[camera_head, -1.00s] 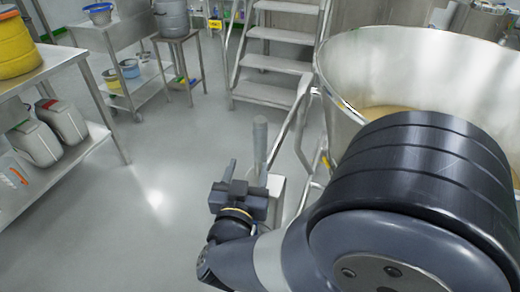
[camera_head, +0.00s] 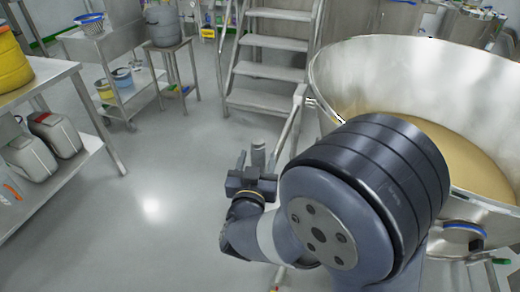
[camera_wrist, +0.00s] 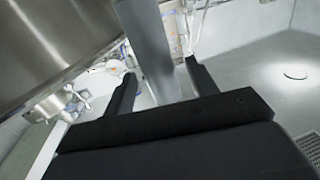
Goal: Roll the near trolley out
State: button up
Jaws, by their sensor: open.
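A large steel bowl (camera_head: 350,65) holding tan powder stands on a wheeled trolley frame on the right; my arm hides much of the frame. A slanting steel bar (camera_head: 291,125) runs down beside the bowl. A grey upright post (camera_head: 258,153) shows just past my gripper (camera_head: 256,168). In the wrist view my gripper (camera_wrist: 162,82) is open, with the grey post (camera_wrist: 148,45) appearing between its two fingers. I cannot tell whether a finger touches the post. The bowl's steel side (camera_wrist: 55,40) fills the upper left there.
Steel steps (camera_head: 268,72) stand behind the bowl. A steel cart (camera_head: 112,45) with buckets and a small stand (camera_head: 177,75) with a grey pot are at the back left. A bench (camera_head: 45,80) with canisters (camera_head: 55,133) is at left. The floor (camera_head: 165,165) between is clear.

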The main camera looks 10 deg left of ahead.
jog(key=shift+w+a, duration=0.15)
jog(key=shift+w, duration=0.75)
jog(key=shift+w+a, duration=0.1)
jog(key=shift+w, duration=0.8)
jog(key=shift+c, duration=0.5)
grip_shut()
